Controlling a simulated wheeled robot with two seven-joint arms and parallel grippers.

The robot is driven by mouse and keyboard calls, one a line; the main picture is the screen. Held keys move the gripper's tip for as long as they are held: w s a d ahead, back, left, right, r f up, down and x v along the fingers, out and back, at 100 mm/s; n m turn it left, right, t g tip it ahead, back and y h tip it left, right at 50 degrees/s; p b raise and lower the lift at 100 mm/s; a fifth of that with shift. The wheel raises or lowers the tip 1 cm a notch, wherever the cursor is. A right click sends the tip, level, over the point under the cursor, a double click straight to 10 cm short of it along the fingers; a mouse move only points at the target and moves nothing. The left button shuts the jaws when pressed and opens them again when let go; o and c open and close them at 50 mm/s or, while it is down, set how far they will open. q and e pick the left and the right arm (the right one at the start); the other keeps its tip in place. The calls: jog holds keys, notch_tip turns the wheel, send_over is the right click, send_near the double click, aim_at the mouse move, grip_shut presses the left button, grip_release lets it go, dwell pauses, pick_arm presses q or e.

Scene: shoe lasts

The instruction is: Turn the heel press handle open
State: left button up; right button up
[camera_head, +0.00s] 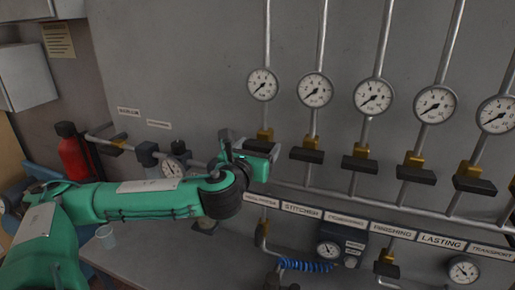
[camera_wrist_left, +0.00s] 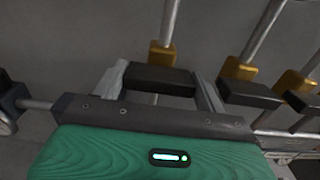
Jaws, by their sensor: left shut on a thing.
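A black handle (camera_wrist_left: 158,78) on a brass valve (camera_wrist_left: 161,53) lies between the fingers of my left gripper in the left wrist view. My left gripper (camera_wrist_left: 160,85) is shut on this handle. The handle lies crosswise to its pipe. In the head view my left gripper (camera_head: 250,150) is at the leftmost valve of the row, and its fingers partly hide that handle. The brass valve body (camera_head: 265,134) shows just above. The label below this pipe (camera_head: 262,200) is too small to read surely. My right gripper is not in view.
Several similar black handles (camera_head: 307,155) sit crosswise on pipes to the right, the nearest close to my gripper. Round gauges (camera_head: 263,84) hang above. A label strip (camera_head: 440,240) runs below.

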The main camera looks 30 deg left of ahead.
pick_arm(q)
jog(key=shift+f, duration=0.1)
jog(key=n+b, duration=0.1)
jog(key=n, duration=0.2)
jog(key=n+b, duration=0.1)
jog(key=n, duration=0.4)
jog(key=shift+a+f+n+b, duration=0.1)
jog(key=shift+n+b, duration=0.2)
jog(key=shift+b, duration=0.1)
jog(key=n+b, duration=0.1)
jog(key=n, duration=0.3)
jog(key=shift+n, duration=0.3)
jog(key=n, duration=0.3)
jog(key=shift+n, duration=0.3)
jog(key=shift+n+b, duration=0.3)
jog(key=shift+n, duration=0.2)
